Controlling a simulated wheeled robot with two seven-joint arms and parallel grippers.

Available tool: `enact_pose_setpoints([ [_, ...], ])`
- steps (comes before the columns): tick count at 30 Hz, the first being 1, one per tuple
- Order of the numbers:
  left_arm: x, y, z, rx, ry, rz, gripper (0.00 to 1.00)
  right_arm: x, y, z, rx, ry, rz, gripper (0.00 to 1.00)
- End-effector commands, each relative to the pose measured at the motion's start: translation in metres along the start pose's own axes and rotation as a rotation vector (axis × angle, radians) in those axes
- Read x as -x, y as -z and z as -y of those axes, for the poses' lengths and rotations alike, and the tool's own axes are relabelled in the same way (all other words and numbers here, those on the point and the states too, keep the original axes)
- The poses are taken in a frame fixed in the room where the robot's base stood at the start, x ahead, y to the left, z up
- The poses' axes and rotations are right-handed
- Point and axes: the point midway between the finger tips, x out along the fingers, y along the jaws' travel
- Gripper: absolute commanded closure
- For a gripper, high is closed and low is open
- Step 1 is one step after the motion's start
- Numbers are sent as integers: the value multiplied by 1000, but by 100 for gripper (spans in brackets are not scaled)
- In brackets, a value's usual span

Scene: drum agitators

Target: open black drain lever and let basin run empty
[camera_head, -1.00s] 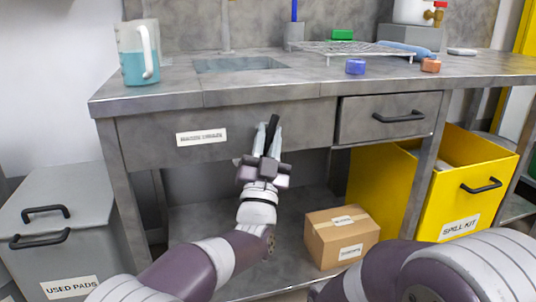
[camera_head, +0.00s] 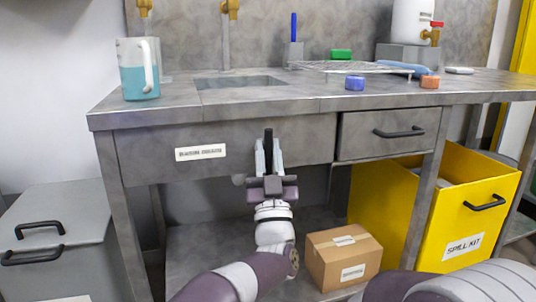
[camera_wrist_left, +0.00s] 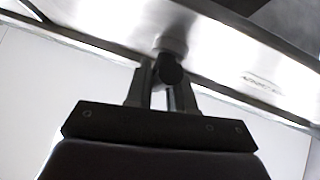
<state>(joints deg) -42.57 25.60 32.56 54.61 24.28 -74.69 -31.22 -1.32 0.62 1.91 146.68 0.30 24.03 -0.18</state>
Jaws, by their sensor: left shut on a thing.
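The black drain lever (camera_head: 268,137) stands out at the front panel of the sink bench, nearly upright in the head view. My left gripper (camera_head: 269,152) is shut on it, with a finger on each side. In the left wrist view the dark round end of the lever (camera_wrist_left: 171,71) sits between the fingers of my left gripper (camera_wrist_left: 168,90). The basin (camera_head: 238,83) is a recess in the bench top; its water level cannot be made out from here. My right gripper is out of view.
A jug of blue liquid (camera_head: 138,72) stands at the bench's left end. A wire rack (camera_head: 345,66), a blue block (camera_head: 355,83) and an orange block (camera_head: 430,82) lie to the right. Below are a cardboard box (camera_head: 342,257) and a yellow spill-kit bin (camera_head: 465,215).

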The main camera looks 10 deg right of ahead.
Motion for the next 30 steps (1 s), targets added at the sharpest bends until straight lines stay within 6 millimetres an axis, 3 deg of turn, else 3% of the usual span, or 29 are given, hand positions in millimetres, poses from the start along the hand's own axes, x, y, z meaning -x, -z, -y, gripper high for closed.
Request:
enact_pose_setpoints([
  [3, 0, 0, -1, 0, -2, 0, 100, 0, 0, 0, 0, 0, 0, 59],
  [4, 0, 0, -1, 0, -2, 0, 74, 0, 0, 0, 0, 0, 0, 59],
  [6, 0, 0, 0, 0, -2, 0, 58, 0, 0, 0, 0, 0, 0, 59],
  [13, 0, 0, 0, 0, -1, 0, 58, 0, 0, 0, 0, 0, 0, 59],
  [16, 8, -3, 0, 0, -2, 0, 58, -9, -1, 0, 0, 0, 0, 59],
  [27, 103, -8, -1, 3, -3, -1, 58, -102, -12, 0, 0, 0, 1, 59],
  [29, 112, -5, 0, 1, -3, -1, 58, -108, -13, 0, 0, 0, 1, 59],
  [30, 114, 0, -1, 0, -3, 0, 58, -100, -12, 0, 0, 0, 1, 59],
])
